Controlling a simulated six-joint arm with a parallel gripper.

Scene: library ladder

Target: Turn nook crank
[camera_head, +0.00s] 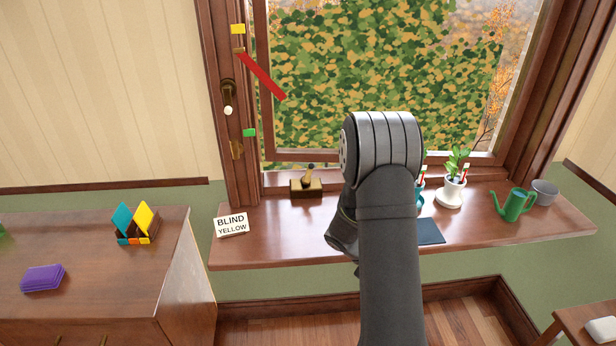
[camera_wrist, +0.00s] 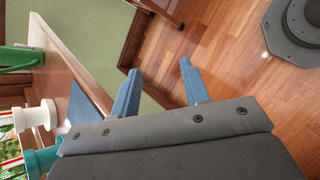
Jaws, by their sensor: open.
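A dark crank plate with a white knob (camera_head: 228,110) is on the left post of the window frame. A yellow tag (camera_head: 238,29) is above it and a green tag (camera_head: 249,132) is below it. A red strip (camera_head: 262,76) slants down to the right from a small brass piece near the yellow tag. My gripper (camera_wrist: 159,66) shows two blue fingers apart with nothing between them, over the floor beside the sill. In the head view my arm hides the fingers. The gripper is well right of the crank and apart from it.
The sill (camera_head: 275,235) holds a card reading "BLIND YELLOW" (camera_head: 231,224), a brass-and-wood stand (camera_head: 306,186), a dark blue pad (camera_head: 431,232), a white plant pot (camera_head: 450,193), a green watering can (camera_head: 514,206) and a grey pot (camera_head: 544,192). A cabinet (camera_head: 90,260) stands at left.

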